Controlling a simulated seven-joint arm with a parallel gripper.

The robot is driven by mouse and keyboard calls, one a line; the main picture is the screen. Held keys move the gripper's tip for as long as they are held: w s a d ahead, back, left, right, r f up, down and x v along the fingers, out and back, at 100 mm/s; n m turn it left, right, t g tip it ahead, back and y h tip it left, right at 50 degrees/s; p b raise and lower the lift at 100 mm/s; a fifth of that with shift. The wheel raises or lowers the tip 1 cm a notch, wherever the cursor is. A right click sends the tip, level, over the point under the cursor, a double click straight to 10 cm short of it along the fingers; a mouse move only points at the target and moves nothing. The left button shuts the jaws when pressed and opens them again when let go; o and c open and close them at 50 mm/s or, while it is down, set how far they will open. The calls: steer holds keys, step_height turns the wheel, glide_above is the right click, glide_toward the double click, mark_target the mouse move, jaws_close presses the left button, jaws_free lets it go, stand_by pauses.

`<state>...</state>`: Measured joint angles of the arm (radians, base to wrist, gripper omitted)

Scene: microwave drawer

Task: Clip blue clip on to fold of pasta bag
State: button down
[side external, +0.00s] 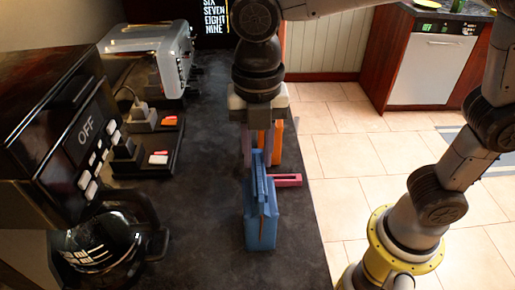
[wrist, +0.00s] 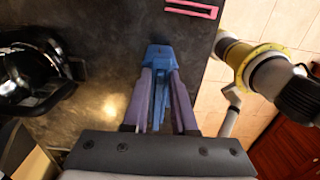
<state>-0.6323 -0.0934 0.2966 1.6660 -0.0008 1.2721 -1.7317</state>
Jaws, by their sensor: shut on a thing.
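The blue clip (side external: 262,222) is upright over the dark counter in the side view, below my gripper (side external: 256,158). In the wrist view the blue clip (wrist: 160,60) sits between the two purple fingers of my gripper (wrist: 160,78), which are shut on it. I cannot tell whether its lower end touches the counter. No pasta bag can be made out in either view.
A pink slotted piece (side external: 286,181) lies by the counter's right edge, beside the clip. An orange upright thing (side external: 270,140) shows behind my gripper. A coffee maker (side external: 85,165), power strips (side external: 160,150) and a toaster (side external: 150,55) stand left. Open counter lies between.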

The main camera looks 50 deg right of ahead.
steer(key=shift+c, duration=0.8)
jaws_free()
steer(key=shift+r, duration=0.1)
steer(key=shift+r, duration=3.95)
